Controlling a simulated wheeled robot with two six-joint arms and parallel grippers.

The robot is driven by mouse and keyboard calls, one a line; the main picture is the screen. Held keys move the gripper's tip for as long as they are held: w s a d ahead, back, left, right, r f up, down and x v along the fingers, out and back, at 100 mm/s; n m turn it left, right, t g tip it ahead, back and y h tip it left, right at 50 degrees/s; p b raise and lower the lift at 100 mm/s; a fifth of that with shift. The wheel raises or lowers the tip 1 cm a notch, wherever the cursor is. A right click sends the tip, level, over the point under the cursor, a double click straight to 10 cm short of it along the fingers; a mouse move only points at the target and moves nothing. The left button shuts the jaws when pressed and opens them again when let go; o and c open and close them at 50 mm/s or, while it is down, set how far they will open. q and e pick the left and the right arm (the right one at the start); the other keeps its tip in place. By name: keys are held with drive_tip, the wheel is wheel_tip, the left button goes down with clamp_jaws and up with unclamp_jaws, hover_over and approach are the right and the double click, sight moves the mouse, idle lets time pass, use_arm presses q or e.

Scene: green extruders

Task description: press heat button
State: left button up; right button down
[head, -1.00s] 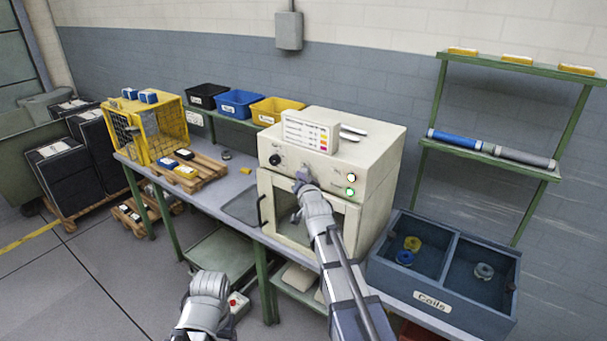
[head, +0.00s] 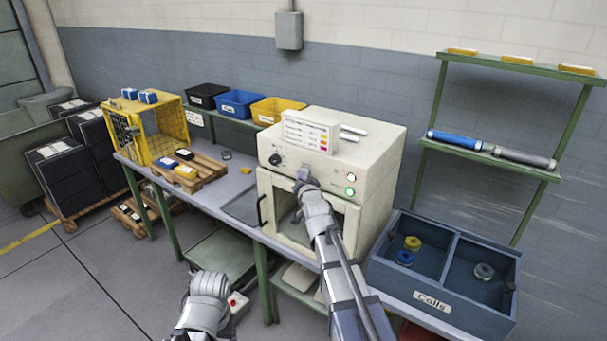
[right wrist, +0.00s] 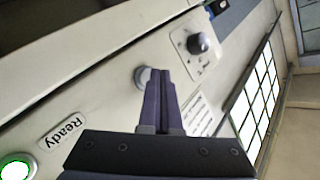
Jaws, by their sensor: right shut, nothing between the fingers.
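The cream oven (head: 384,165) stands on the bench with a control panel on its front. A round grey button (right wrist: 142,76) sticks out of the panel in the right wrist view. My right gripper (right wrist: 160,72) is shut and empty, its fingertips right beside or against this button; I cannot tell whether they touch. In the head view the right gripper (head: 302,177) is at the panel and hides the button. A dark knob (right wrist: 198,43) is beyond it. A lit green lamp (head: 350,191) is by the "Ready" label (right wrist: 63,133). My left gripper (head: 210,287) is low at the front, its fingers unclear.
A white sign (head: 310,132) stands on the oven. The oven's window (head: 290,215) is below the panel. A blue-grey coil bin (head: 385,285) is right of the oven. A pallet (head: 200,175) and yellow cage (head: 150,130) are on the bench's left.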

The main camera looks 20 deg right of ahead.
drive_tip(key=shift+w+d, duration=0.1)
idle(0.5)
drive_tip(key=shift+w+d, duration=0.15)
drive_tip(key=shift+d, duration=0.1)
idle(0.3)
drive_tip(key=shift+s+a, duration=0.2)
drive_tip(key=shift+a, duration=0.15)
drive_tip(key=s+a, duration=0.3)
drive_tip(key=a, duration=0.1)
drive_tip(key=shift+s+a, duration=0.35)
drive_tip(key=shift+s, duration=0.05)
idle(0.5)
